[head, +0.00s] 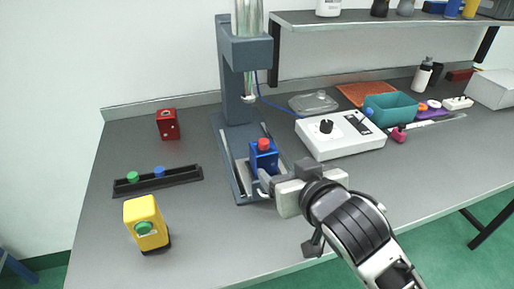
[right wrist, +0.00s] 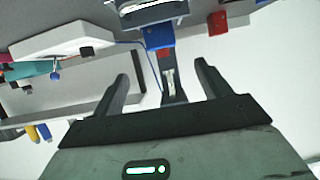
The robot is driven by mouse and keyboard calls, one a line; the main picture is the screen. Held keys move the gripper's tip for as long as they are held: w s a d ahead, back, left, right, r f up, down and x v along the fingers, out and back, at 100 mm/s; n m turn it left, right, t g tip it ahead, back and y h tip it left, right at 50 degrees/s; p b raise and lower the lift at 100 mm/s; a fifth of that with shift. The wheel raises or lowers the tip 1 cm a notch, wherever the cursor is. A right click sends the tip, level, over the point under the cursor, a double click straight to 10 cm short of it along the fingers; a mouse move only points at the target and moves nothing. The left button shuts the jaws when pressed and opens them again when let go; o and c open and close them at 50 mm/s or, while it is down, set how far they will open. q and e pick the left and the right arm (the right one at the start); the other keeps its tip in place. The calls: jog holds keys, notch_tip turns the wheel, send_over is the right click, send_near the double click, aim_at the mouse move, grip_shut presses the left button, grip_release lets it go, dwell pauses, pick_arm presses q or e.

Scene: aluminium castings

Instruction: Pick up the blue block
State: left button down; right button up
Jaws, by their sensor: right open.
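The blue block (head: 263,162) stands upright on the base of a dark grey press, with a red knob (head: 264,144) on top. In the right wrist view the blue block (right wrist: 160,37) shows beyond the fingertips, roughly in line with the gap between them. My right gripper (head: 263,187) is at the front right of the block, low beside the press base. It is open, and its two fingers (right wrist: 163,80) hold nothing in the right wrist view. Whether a finger touches the block is unclear in the head view. My left gripper is not in view.
The press (head: 232,90) rises behind the block. A white control box (head: 345,142) stands to the right, with a teal bin (head: 390,110) behind it. A red block (head: 168,124), black tray (head: 185,177) and yellow block (head: 143,213) are left. The front centre of the table is clear.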

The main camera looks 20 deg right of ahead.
aim_at(263, 153)
jog(key=x, duration=0.9)
jog(key=shift+w+f, duration=0.15)
jog(key=shift+w, duration=0.1)
jog(key=x, duration=0.2)
jog(key=p+x, duration=0.1)
jog(key=x, duration=0.2)
jog(key=shift+s+a+f, duration=0.1)
jog(key=shift+s+f, duration=0.05)
jog(key=shift+f, duration=0.15)
jog(key=c, duration=1.2)
